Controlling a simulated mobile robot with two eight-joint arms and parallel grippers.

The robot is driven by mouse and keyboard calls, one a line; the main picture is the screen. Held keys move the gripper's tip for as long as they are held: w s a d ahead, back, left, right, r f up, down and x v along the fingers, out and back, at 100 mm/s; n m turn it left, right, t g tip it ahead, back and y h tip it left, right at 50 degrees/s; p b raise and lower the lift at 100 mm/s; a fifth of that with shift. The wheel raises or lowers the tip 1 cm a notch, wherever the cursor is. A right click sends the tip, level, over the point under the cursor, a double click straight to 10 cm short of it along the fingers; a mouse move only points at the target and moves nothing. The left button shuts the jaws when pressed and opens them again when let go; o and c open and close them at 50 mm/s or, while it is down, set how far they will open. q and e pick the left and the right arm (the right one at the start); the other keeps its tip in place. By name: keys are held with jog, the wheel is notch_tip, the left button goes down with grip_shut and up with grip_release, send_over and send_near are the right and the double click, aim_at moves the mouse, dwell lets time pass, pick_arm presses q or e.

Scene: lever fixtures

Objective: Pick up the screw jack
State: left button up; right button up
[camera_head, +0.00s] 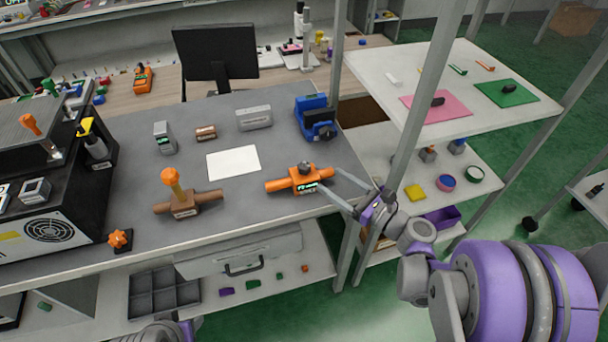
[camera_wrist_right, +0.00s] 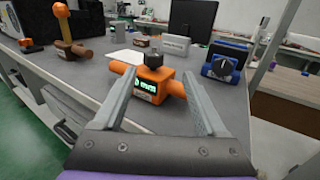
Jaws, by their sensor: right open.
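No label marks the screw jack, and I cannot tell for sure which object it is. An orange block with a dark top knob, a lit green display and side stubs (camera_head: 306,181) lies near the bench's front right edge. My right gripper (camera_head: 328,178) is open and empty, its fingers pointing at this block from the right. In the wrist view the orange block (camera_wrist_right: 150,88) appears between the spread fingers, with no clear contact. A blue block with a black round knob (camera_head: 316,118) stands farther back; it also shows in the wrist view (camera_wrist_right: 226,63). My left gripper's fingers are not visible.
A brown fitting with an upright orange handle (camera_head: 185,202) stands left on the grey bench (camera_head: 235,188). A white sheet (camera_head: 233,162) and a silver box (camera_head: 254,117) lie behind. A metal post (camera_head: 420,110) rises close to my right gripper.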

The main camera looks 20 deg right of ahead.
aim_at(310, 171)
jog(key=x, duration=0.4)
jog(key=shift+s+a+r, duration=0.1)
jog(key=shift+s+a, duration=0.05)
jog(key=shift+a, duration=0.05)
jog(key=shift+a+p+x, duration=0.25)
jog(key=shift+p+x, duration=0.3)
jog(key=shift+x, duration=2.55)
jog(key=shift+s, duration=0.2)
grip_shut()
